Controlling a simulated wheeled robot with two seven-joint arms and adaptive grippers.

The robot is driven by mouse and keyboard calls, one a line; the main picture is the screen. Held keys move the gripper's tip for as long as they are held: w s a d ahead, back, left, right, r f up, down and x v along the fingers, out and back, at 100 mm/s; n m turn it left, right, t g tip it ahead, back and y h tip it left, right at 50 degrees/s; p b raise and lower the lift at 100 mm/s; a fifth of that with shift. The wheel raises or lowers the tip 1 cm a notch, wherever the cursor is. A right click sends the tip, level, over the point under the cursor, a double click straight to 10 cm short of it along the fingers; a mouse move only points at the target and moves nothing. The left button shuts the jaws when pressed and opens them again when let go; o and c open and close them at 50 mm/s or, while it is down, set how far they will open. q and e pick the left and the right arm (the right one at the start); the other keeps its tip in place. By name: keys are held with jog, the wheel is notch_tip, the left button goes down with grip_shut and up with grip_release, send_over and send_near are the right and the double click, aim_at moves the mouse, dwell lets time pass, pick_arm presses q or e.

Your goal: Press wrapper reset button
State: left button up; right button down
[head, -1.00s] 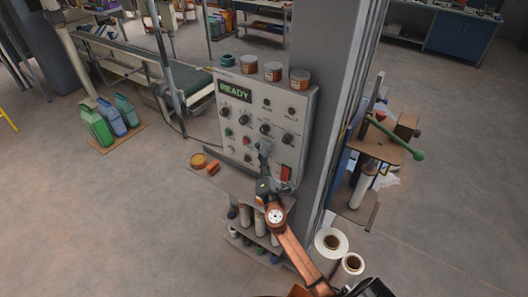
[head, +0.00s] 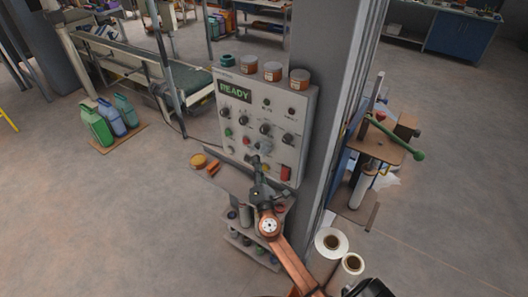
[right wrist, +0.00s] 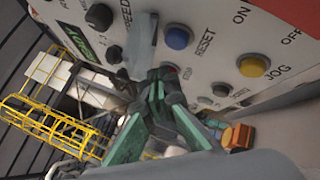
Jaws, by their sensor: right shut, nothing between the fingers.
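The grey control panel (head: 262,125) stands against a pillar, with a green READY display (head: 235,92), knobs and buttons. In the right wrist view, a blue button (right wrist: 178,37) has the label RESET beside it. A yellow button (right wrist: 253,66) is labelled JOG. My right gripper (head: 256,162) is shut and empty, in front of the panel's lower part. In the right wrist view its fingertips (right wrist: 160,74) are below the blue button and partly cover the panel; I cannot tell whether they touch it. My left gripper is not in view.
Jars (head: 273,71) stand on top of the panel. A red switch (head: 286,173) is at its lower right. A small shelf (head: 247,238) with cans is below. White rolls (head: 331,242) stand at the right. Open floor lies to the left.

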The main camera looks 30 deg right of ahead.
jog(key=a, duration=0.1)
jog(key=s+a, duration=0.1)
jog(key=shift+a, duration=0.3)
dwell(0.6)
